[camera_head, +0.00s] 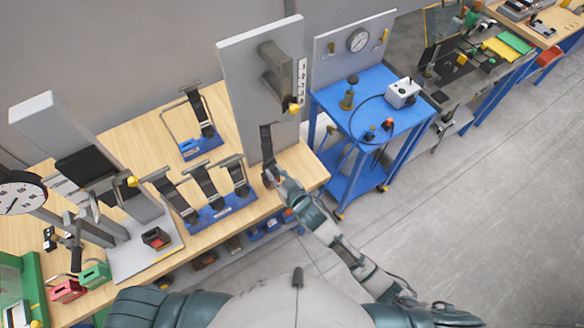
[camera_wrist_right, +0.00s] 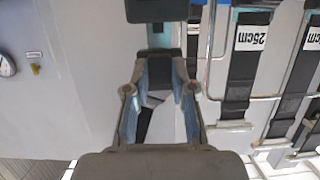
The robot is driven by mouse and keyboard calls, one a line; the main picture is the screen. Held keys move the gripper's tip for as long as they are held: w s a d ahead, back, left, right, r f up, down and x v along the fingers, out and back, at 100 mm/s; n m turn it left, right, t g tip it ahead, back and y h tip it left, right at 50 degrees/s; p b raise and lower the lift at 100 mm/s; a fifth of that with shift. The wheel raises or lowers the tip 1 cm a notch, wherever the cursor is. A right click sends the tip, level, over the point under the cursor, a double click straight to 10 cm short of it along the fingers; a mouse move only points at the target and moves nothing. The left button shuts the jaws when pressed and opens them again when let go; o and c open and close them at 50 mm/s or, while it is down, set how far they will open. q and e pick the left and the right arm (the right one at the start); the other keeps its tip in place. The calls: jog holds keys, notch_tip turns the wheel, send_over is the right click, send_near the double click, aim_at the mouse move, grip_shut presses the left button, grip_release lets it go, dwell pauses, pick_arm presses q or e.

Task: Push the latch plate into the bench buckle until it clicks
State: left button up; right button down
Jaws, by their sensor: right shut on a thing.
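In the right wrist view the fingers (camera_wrist_right: 160,75) close in beneath a dark block (camera_wrist_right: 158,10), with a narrow grey part between. I cannot tell for sure whether that block is the bench buckle, or whether the plate is inside it. My left gripper is not in view.
A blue rack (camera_head: 222,212) with several belts stands left of my right gripper; its labelled straps show in the wrist view (camera_wrist_right: 243,70). A second belt stand (camera_head: 200,145) is behind. A blue cart (camera_head: 375,90) stands right of the bench. The floor (camera_head: 480,210) at right is clear.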

jog(key=shift+f+b, duration=0.6)
jog(key=shift+f, duration=0.6)
jog(key=c, duration=0.9)
grip_release()
jog(key=shift+s+d, duration=0.1)
jog(key=v, duration=1.1)
jog(key=shift+s+d, duration=0.25)
jog(key=shift+a, duration=0.1)
